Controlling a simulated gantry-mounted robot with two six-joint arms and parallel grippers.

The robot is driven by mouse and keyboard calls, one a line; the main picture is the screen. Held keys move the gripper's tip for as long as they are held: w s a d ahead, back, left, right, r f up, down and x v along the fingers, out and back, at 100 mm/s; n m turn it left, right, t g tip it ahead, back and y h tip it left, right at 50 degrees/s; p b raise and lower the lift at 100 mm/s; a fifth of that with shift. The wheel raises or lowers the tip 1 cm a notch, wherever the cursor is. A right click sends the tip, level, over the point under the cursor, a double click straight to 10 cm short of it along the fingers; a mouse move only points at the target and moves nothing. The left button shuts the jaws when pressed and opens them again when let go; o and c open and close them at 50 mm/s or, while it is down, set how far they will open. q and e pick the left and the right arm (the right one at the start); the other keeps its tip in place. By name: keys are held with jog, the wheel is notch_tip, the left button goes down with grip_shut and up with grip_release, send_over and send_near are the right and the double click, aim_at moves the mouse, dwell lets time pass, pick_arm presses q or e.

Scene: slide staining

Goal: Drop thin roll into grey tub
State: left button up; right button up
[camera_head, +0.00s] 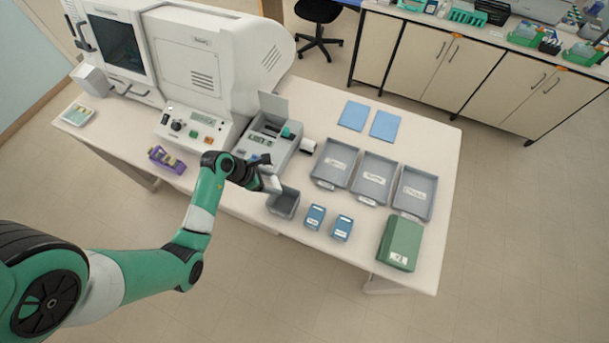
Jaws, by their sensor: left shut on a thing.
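My left gripper (264,178) comes in from the left and is shut on a small pale piece, the thin roll (272,184), of which only part shows. The gripper holds it at the upper left edge of the small grey tub (284,205). The tub is open at the top and stands near the front edge of the table. I cannot tell whether the roll touches the tub's rim or is just above it. My right gripper is not in view.
A grey instrument (268,138) stands just behind the gripper. Two small blue boxes (315,216) (342,228) are right of the tub, with grey trays (374,180) behind and a green box (400,243) farther right. A purple holder (167,160) is at left.

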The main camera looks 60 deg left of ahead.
pick_arm(q)
notch_tip(320, 180, down, 6)
jog(key=b, duration=0.4)
jog(key=shift+s+b, duration=0.25)
jog(key=shift+b, duration=0.05)
jog(key=o, duration=1.3)
jog(key=p+v, duration=0.1)
jog(key=v, duration=1)
jog(key=shift+s+r+p, duration=0.2)
jog(key=shift+r+p, duration=0.05)
jog(key=shift+p, duration=0.15)
